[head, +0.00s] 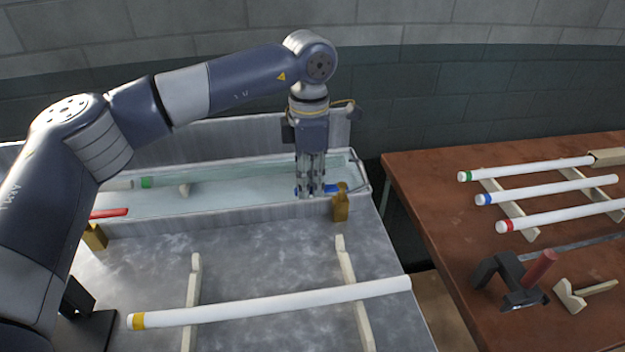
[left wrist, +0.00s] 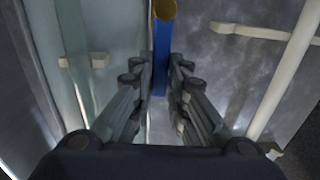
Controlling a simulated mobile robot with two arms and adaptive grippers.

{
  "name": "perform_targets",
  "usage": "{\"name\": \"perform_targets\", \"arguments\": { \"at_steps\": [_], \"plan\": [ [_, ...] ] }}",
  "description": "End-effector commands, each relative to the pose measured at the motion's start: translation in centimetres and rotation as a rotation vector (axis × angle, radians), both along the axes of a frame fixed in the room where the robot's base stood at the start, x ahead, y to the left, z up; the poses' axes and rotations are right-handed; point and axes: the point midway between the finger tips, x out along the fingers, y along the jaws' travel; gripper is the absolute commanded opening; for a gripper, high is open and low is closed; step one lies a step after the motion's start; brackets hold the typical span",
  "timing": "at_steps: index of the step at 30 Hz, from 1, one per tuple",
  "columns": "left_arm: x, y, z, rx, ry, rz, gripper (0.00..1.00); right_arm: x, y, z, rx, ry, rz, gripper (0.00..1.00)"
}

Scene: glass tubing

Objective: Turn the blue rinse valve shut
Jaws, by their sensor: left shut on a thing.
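The blue rinse valve has a flat blue lever (head: 331,188) on a brass body (head: 341,206) at the right end of the trough's front wall. The lever points left from the brass body, roughly along the front rim. My left gripper (head: 310,190) points straight down and is shut on the blue lever. In the left wrist view the lever (left wrist: 161,60) runs between the two fingers, with the brass end (left wrist: 165,9) beyond them. The fingers hide part of the lever. My right gripper is not in view.
The metal trough (head: 230,222) holds water and a green-banded tube (head: 165,182). A red lever (head: 108,213) is at its left. A yellow-banded tube (head: 270,308) lies on wooden rests in front. Several banded tubes and tools lie on the brown table (head: 430,185) at right.

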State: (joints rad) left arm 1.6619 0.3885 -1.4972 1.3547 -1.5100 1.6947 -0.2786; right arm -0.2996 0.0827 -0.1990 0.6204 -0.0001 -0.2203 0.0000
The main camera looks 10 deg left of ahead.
Motion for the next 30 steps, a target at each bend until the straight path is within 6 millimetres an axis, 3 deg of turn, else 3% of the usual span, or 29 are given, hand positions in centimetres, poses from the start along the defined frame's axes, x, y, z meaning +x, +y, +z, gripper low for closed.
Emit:
{"name": "perform_targets", "arguments": {
  "at_steps": [5, 6, 9, 20, 25, 30],
  "plan": [
    [0.0, 0.1, 0.1, 0.003, -0.002, -0.002, 0.00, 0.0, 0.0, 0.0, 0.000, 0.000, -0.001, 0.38],
    [0.0, 0.1, 0.1, 0.003, -0.002, -0.002, 0.17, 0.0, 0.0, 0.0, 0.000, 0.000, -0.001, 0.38],
    [0.0, 0.1, 0.1, 0.002, -0.003, -0.002, 0.35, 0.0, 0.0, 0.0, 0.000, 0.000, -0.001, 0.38],
    [0.0, 0.0, 0.4, 0.001, -0.002, -0.001, 0.35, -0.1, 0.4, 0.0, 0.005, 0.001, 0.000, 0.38],
    [0.1, 0.0, 2.6, -0.002, -0.005, -0.001, 0.35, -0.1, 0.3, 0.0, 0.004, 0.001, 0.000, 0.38],
    [0.1, -0.1, 6.4, -0.001, -0.006, 0.000, 0.35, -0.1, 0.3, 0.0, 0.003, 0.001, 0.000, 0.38]
  ]
}}
